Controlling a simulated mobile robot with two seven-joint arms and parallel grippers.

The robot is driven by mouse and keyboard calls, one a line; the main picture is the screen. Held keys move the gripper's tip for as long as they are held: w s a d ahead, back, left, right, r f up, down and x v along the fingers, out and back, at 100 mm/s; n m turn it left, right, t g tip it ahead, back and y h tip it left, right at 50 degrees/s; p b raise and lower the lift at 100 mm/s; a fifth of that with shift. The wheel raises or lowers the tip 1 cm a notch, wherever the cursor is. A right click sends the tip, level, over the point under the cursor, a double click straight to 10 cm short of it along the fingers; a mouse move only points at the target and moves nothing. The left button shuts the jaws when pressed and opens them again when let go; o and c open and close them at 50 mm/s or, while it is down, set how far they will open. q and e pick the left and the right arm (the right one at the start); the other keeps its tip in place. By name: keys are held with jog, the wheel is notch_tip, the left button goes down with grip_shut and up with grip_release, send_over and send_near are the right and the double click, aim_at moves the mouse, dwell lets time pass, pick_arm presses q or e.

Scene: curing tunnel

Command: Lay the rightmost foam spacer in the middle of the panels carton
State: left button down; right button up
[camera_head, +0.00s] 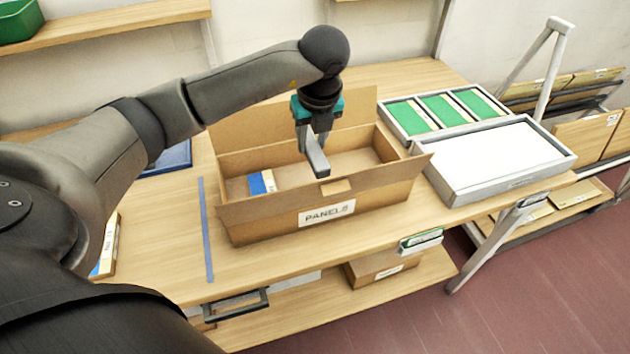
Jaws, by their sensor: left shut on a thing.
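The open cardboard panels carton (250,222) stands on the wooden table with its flaps spread and a "PANELS" label on its front. A piece with blue, yellow and white parts (262,182) lies in its left part. My left gripper (314,138) points down over the middle of the carton. It is shut on a grey bar, which looks like the foam spacer (318,162). The spacer appears to hang above the carton floor, inside or just above the opening; its exact height is hard to tell. My right gripper is out of view.
Right of the carton are a grey tray with green panels (443,109) and a grey tray with a white surface (500,158). Blue tape (206,230) runs along the table left of the carton. A blue item (172,158) is partly hidden behind my left arm.

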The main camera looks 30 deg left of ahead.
pick_arm(q)
notch_tip(320, 180, down, 6)
jog(key=shift+d+f+b, duration=0.1)
jog(key=shift+f+b, duration=0.2)
jog(key=shift+f, duration=2.35)
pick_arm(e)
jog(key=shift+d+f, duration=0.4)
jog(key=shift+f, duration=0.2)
pick_arm(q)
jog(key=shift+f+b, duration=0.1)
jog(key=shift+b, duration=0.25)
jog(key=c, duration=0.5)
grip_release()
jog(key=shift+c, duration=0.2)
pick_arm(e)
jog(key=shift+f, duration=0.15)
